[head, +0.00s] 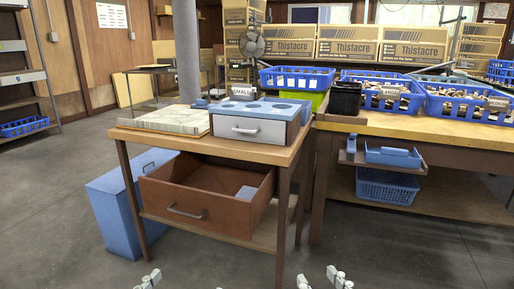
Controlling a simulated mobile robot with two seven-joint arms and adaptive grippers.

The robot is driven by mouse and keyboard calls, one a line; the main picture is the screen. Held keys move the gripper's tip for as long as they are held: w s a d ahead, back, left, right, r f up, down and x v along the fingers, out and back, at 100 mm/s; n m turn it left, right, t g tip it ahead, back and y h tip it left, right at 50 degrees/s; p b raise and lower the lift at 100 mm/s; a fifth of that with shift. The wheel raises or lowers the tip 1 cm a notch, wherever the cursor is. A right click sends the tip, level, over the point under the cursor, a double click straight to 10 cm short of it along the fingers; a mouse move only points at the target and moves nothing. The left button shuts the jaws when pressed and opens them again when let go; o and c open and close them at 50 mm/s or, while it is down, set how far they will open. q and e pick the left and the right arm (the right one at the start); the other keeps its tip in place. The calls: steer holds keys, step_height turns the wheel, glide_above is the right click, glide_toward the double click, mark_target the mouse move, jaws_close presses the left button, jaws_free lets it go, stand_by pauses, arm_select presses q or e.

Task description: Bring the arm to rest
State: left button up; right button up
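My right gripper (320,280) shows at the bottom edge, right of the middle. Its two fingertips stand apart, with only grey floor between them. My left gripper (148,279) shows only as a small fingertip part at the bottom edge, left of the middle. The rest of it is cut off, so its opening cannot be told. Both grippers appear in front of the wooden table (275,157) and low in the picture. I see nothing held in the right gripper.
The wooden table carries a blue-and-grey drawer unit (231,130) and a pale slab (172,119). A brown open drawer (196,212) sits below. A workbench (425,130) with blue crates (388,105) stands right. A blue box (120,215) stands left. The front floor is clear.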

steer(key=s+d+f+g+h+p, duration=0.1)
steer(key=d+f+g+h+p, duration=0.35)
steer(key=f, duration=0.85)
arm_select(q)
steer(key=s+a+f+g+y+p, duration=0.1)
steer(key=s+a+f+g+y, duration=0.1)
steer(key=s+a+f+g, duration=0.2)
steer(key=s+a+f+n+g+y+p, duration=0.1)
steer(key=s+a+f+g, duration=0.4)
steer(key=f, duration=0.5)
steer(key=s+a+f+g+y+p, duration=0.2)
steer(key=s+a+f+g, duration=0.3)
steer(key=f, duration=0.3)
steer(key=shift+n+y+p, duration=0.4)
steer(key=shift+y, duration=0.2)
arm_select(e)
steer(key=s+d+f+m+g+h, duration=0.1)
steer(key=s+d+f+m+g, duration=0.1)
steer(key=s+d+f+g, duration=0.6)
steer(key=s+d+f, duration=0.3)
steer(key=shift+s+d+f, duration=0.2)
steer(key=shift+f, duration=0.15)
